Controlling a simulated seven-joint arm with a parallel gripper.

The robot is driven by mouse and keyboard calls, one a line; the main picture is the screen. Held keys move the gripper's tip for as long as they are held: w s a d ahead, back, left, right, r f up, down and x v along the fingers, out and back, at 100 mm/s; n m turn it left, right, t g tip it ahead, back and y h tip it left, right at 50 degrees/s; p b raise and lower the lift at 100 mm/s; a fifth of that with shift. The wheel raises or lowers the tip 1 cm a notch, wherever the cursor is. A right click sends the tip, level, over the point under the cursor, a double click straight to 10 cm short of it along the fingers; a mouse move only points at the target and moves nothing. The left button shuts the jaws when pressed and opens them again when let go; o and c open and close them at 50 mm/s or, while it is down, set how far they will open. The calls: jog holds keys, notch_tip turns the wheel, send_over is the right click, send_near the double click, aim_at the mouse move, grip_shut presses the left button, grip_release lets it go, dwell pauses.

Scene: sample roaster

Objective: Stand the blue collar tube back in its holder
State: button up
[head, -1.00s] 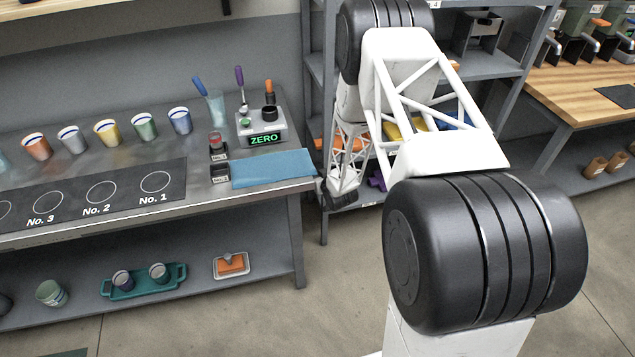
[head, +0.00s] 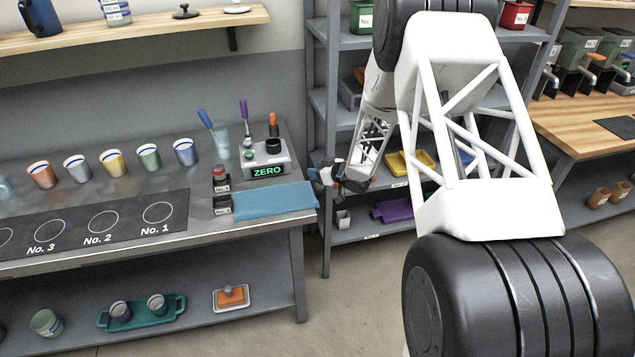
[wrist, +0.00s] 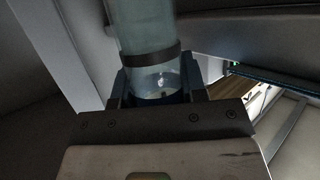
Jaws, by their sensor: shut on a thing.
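My gripper (head: 326,177) is just off the right end of the steel bench, in front of the shelf rack. In the wrist view its fingers (wrist: 158,88) are shut on a clear tube (wrist: 146,30) with a dark band around it. The band's colour is too shaded to tell. In the head view the held tube is small and hard to make out. On the bench stand two small black holders with white labels. The rear holder (head: 221,186) has a red-topped piece in it. The front holder (head: 222,205) shows no tube standing in it.
A blue cloth (head: 275,199) lies beside the holders at the bench's right end. Behind it are a scale (head: 267,160) reading ZERO and a glass (head: 221,143) with a blue-handled tool. Several coloured cups line the bench. The rack (head: 316,110) stands close behind my gripper.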

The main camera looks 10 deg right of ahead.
jog(key=s+a+r+n+g+y, duration=0.2)
jog(key=a+r+n+g+y, duration=0.3)
jog(key=r, duration=0.7)
jog(key=s+a+r, duration=0.1)
jog(key=s+a, duration=0.2)
jog(key=a, duration=1.1)
jog(key=s+a+r+n+h, duration=0.1)
jog(key=s+a, duration=0.3)
jog(key=a, duration=1.1)
jog(key=shift+s+r+g, duration=0.2)
jog(key=shift+s+g, duration=0.05)
jog(key=shift+g, duration=0.15)
jog(key=shift+f, duration=0.15)
jog(key=shift+f, duration=3.2)
jog(key=shift+f, duration=0.35)
